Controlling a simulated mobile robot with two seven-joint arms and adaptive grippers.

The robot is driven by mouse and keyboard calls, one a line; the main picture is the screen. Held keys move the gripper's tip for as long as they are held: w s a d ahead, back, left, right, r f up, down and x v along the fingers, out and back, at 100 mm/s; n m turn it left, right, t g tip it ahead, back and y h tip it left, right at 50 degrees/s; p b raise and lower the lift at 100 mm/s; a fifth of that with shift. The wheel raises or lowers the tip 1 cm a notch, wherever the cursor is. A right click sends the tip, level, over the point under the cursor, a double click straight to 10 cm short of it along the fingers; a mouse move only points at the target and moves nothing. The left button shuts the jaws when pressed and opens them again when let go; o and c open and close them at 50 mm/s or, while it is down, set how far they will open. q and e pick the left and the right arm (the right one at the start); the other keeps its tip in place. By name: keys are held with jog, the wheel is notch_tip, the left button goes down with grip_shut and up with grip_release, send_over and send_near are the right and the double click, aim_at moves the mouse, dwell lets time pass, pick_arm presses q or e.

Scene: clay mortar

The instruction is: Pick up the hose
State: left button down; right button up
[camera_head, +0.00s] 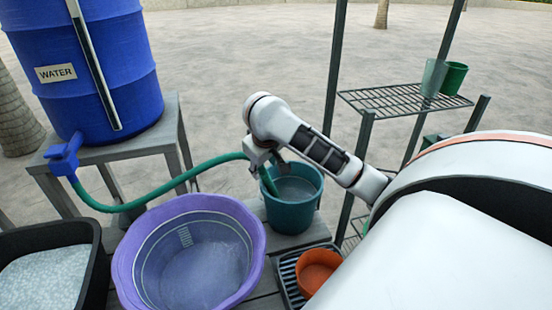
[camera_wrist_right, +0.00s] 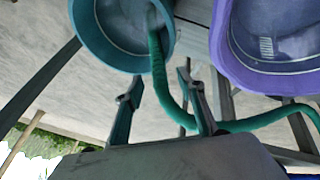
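The green hose (camera_head: 205,166) runs from the blue tap on the water barrel, arches past the purple basin, and bends down into the teal bucket (camera_head: 301,207). My right gripper (camera_head: 266,163) is at the hose's bend, above the bucket's left rim. In the right wrist view, the two fingers (camera_wrist_right: 160,88) are spread apart, with the hose (camera_wrist_right: 160,75) passing between them and a gap left of it. The hose crosses behind the right-hand finger there. Its end lies inside the teal bucket (camera_wrist_right: 88,35). My left gripper is not in view.
The blue water barrel (camera_head: 92,75) stands on a grey stand (camera_head: 150,142). The purple basin (camera_head: 262,240) is left of the bucket, with a black tub (camera_head: 92,262) farther left. An orange pot (camera_head: 311,279) sits right of the basin. A metal rack (camera_head: 385,101) holds two green cups.

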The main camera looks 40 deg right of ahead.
aim_at(264, 171)
jog(key=shift+x, duration=3.15)
jog(key=shift+w+d, duration=0.1)
jog(key=shift+d, duration=0.05)
jog(key=shift+r, duration=0.1)
grip_shut()
